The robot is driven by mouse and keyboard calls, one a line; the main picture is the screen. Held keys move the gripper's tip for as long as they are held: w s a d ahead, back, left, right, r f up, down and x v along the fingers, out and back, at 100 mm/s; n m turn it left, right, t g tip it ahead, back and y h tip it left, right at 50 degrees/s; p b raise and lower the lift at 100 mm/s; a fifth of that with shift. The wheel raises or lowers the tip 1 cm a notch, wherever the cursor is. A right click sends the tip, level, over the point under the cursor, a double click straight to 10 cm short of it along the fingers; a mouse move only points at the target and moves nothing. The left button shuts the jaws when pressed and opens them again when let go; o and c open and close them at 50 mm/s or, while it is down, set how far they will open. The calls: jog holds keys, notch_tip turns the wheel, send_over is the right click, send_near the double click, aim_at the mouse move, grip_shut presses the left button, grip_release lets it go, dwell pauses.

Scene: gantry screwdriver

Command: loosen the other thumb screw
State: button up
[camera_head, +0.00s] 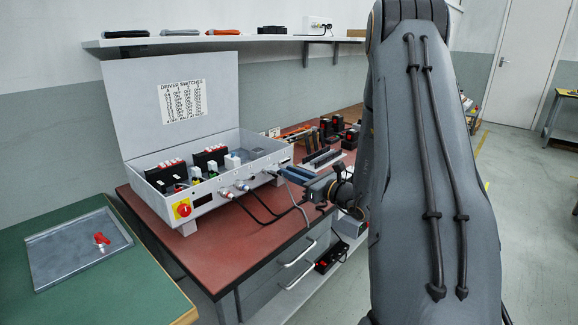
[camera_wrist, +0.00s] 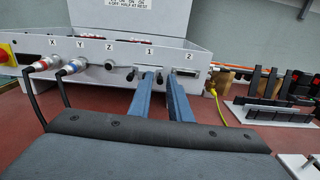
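A grey control box (camera_head: 160,205) with its lid up stands on the red bench. Its front in the wrist view (camera_wrist: 100,62) carries sockets marked X, Y and Z and slots marked 1 and 2. A small dark knob (camera_wrist: 159,77), which looks like a thumb screw, sits right of slot 1, and another (camera_wrist: 130,75) sits left of it. My gripper (camera_wrist: 160,79) has its two blue fingers apart, one on each side of the right knob. I cannot tell whether they touch it. In the head view my gripper (camera_head: 296,173) is at the box's right front, partly hidden by my arm.
Cabled plugs sit in X (camera_wrist: 41,65) and Y (camera_wrist: 73,67), left of my fingers; their cables hang over the bench. A black rack (camera_wrist: 272,95) stands to the right. A grey tray (camera_head: 70,258) with a red-topped part (camera_head: 101,239) lies on the green table.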

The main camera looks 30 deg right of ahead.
jog(key=m+p, duration=0.2)
jog(key=m, duration=0.2)
jog(key=shift+m, duration=0.3)
jog(key=m+p, duration=0.5)
jog(key=m, duration=0.5)
grip_shut()
